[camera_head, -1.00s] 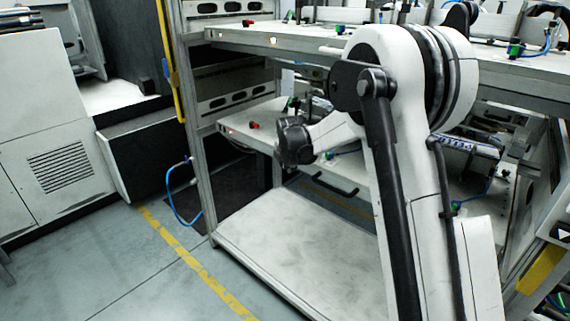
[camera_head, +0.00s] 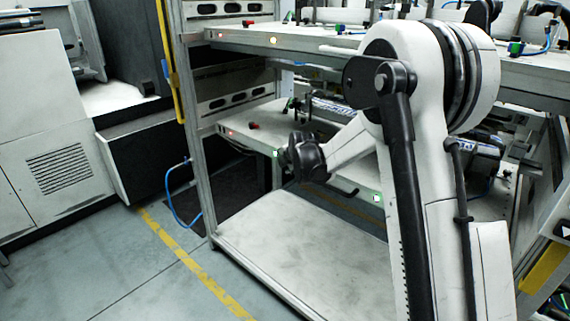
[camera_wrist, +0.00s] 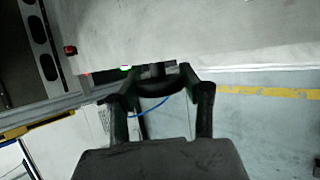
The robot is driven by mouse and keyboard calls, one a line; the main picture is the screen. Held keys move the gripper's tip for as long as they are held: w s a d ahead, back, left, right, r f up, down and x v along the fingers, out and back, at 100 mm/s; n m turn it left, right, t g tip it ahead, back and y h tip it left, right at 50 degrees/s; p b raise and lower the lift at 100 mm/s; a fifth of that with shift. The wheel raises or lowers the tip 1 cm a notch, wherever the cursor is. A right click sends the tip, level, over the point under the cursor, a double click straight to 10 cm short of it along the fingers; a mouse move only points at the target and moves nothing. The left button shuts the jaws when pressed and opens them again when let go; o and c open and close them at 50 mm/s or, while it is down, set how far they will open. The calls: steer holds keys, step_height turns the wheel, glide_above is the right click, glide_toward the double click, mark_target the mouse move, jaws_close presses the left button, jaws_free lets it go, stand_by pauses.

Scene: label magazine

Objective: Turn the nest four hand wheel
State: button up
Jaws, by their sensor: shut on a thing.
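In the wrist view a dark round hand wheel (camera_wrist: 156,84) sits on a short shaft at the edge of a pale shelf. My gripper (camera_wrist: 160,92) has one finger on each side of the wheel and is shut on it. In the head view my dark wrist joint is in front of the lower shelf's front edge. My fingers and the wheel cannot be made out there. No nest number is readable.
The lower shelf (camera_head: 235,132) carries a red knob (camera_head: 253,125) and lit green lamps (camera_head: 376,197) on its front edge. The upper shelf (camera_head: 330,40) is above. A pale bottom board (camera_head: 295,255) lies below. A blue hose (camera_head: 170,200) hangs by the frame post.

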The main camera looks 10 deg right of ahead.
steer(key=o, duration=1.2)
steer(key=v, duration=1.2)
